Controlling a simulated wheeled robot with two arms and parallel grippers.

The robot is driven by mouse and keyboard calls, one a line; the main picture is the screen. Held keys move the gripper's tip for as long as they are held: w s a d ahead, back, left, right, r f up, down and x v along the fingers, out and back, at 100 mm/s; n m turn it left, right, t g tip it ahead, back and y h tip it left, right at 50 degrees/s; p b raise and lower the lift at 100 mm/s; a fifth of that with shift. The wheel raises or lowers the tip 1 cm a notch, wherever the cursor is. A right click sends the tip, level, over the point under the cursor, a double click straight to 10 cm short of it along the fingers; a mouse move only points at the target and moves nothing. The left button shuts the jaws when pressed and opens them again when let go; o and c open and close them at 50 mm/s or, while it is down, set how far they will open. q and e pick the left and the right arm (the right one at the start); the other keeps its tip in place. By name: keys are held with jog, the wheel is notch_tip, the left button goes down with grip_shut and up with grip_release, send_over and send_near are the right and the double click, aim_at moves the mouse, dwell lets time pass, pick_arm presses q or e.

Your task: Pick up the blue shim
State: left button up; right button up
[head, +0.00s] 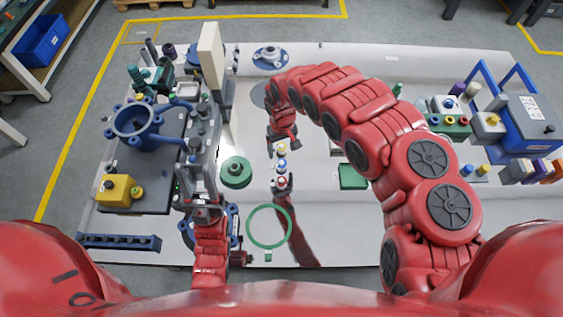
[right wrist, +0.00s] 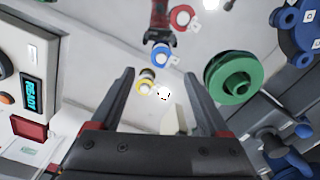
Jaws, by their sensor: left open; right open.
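The blue shim (head: 282,163) is a small ring with a white tag, at the middle of the table between a yellow shim (head: 281,148) and a red shim (head: 281,181). My right gripper (head: 283,138) is open and empty above the table, just beyond this row. In the right wrist view, the blue shim (right wrist: 161,54) shows slightly past the open fingertips (right wrist: 160,70), apart from them. The yellow shim (right wrist: 146,82) shows between the fingers. My left gripper (head: 199,190) is open at the left, over the grey fixture, and its fingertips are hard to make out.
A green stepped disc (head: 236,172) lies left of the shims, and a large green ring (head: 269,227) lies nearer me. A tall white column (head: 212,55) stands at the back left. A blue pump housing (head: 133,122) is further left. A blue case (head: 528,122) stands at the right.

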aim_at(282, 163)
jog(key=shift+f, duration=0.45)
jog(key=shift+s+f+p, duration=0.15)
jog(key=shift+f+p, duration=0.3)
jog(key=shift+f, duration=0.05)
jog(key=f, duration=0.1)
jog(key=f+p, duration=0.1)
jog(key=shift+s+a+f, duration=0.15)
jog(key=shift+a+f, duration=0.05)
jog(key=shift+f, duration=0.2)
jog(key=shift+d+f, duration=0.2)
jog(key=shift+f, duration=0.5)
jog(key=shift+f, duration=0.25)
grip_shut()
